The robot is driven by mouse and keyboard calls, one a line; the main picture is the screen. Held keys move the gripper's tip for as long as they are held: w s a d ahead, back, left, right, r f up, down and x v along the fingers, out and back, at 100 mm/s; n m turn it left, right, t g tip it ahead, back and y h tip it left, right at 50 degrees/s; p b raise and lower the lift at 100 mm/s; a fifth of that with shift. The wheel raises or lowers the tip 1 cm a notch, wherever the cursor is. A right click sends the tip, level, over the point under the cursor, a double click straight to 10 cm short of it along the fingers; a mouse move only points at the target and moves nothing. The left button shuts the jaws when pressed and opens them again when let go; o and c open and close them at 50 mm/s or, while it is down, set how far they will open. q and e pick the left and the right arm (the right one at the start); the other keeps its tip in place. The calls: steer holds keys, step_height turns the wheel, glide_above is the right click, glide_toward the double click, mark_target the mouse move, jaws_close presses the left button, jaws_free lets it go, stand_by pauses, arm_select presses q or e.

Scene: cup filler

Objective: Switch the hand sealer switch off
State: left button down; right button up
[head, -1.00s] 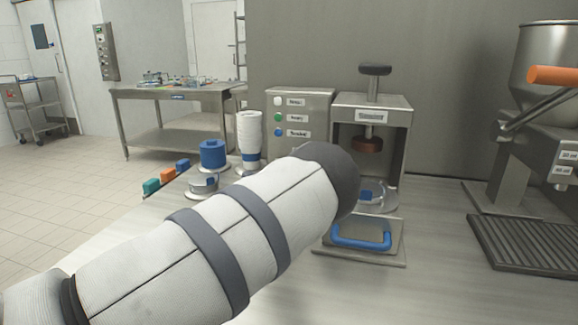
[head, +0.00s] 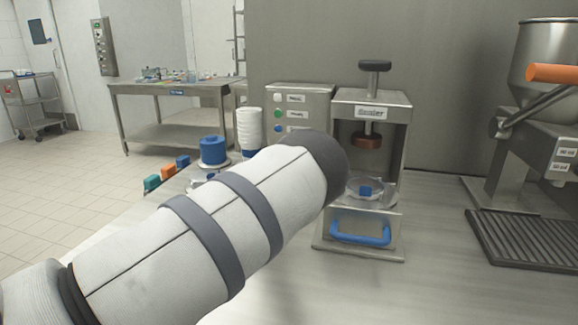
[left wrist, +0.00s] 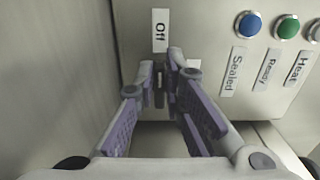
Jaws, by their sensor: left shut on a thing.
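The hand sealer (head: 397,125) stands upright at the centre, its copper press head (head: 367,142) raised above a clear dish (head: 352,184). The control box (head: 318,95) with its lamps is left of it. My left gripper (left wrist: 164,88) is shut on a small dark switch (left wrist: 159,86) just below that label. The fingertips cover most of it, so its exact position is unclear. In the head view my forearm hides this gripper. My right gripper is out of view.
A blue handle (head: 361,235) is on the sealer's front. A stack of white cups (head: 249,128) and a blue roll (head: 212,150) stand to the left. A filler machine (head: 548,130) with a drip grate (head: 530,240) is at right. The counter in front of the sealer is clear.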

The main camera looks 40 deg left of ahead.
arm_select(q)
steer(key=c, duration=1.7)
jaws_free()
steer(key=v, duration=1.2)
